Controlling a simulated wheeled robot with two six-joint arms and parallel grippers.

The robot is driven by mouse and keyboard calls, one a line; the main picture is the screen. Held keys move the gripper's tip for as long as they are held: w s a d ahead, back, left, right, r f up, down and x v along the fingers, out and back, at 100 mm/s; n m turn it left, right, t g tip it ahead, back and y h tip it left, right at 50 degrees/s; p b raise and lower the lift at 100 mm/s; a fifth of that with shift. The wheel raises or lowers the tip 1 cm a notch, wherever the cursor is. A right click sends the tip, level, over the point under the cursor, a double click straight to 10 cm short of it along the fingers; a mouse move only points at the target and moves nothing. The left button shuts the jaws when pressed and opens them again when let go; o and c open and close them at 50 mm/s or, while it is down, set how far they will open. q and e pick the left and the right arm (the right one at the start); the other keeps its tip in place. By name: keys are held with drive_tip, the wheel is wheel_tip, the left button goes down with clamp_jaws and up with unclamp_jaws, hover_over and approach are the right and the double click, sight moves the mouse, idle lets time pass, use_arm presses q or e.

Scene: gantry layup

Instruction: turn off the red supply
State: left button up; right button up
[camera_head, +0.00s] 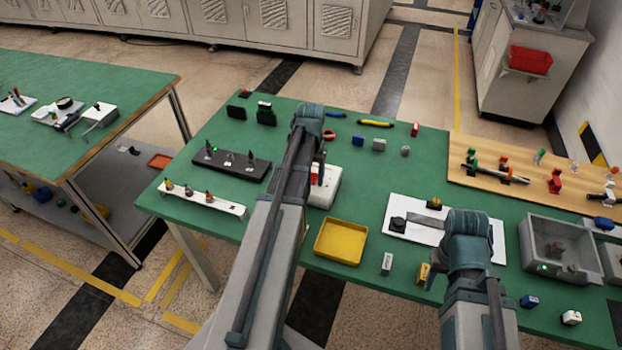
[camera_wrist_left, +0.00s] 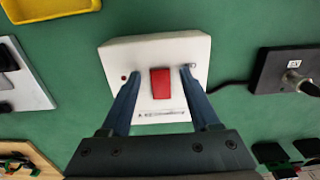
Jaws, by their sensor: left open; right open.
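The supply is a white box (camera_wrist_left: 117,58) with a red rocker switch (camera_wrist_left: 160,83) in its middle, a small dark red dot at its left and a label too small to read. The box lies on the green bench and shows partly behind my left arm in the head view (camera_head: 327,190). My left gripper (camera_wrist_left: 160,75) is open over the box, one finger on each side of the red switch, with nothing between them but the switch below. Whether the fingertips touch the box cannot be told.
A yellow tray (camera_head: 341,241) lies in front of the box. A dark panel with levers (camera_head: 230,164) and a white strip (camera_head: 200,198) lie to its left. A white board (camera_head: 400,236) and a grey bin (camera_head: 560,242) are to the right, with a wooden board (camera_head: 460,150) behind.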

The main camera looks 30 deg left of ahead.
use_arm(q)
clamp_jaws()
drive_tip(key=shift+w, duration=0.1)
drive_tip(key=shift+w+a+r+g, duration=0.1)
drive_tip(key=shift+w+g, duration=0.3)
drive_tip(key=shift+g, duration=0.4)
drive_tip(key=shift+r+g+h, duration=0.1)
drive_tip(key=shift+g+h, duration=0.2)
drive_tip(key=shift+g, duration=0.4)
use_arm(e)
drive_tip(key=shift+f, duration=0.2)
use_arm(q)
drive_tip(key=shift+s, duration=0.1)
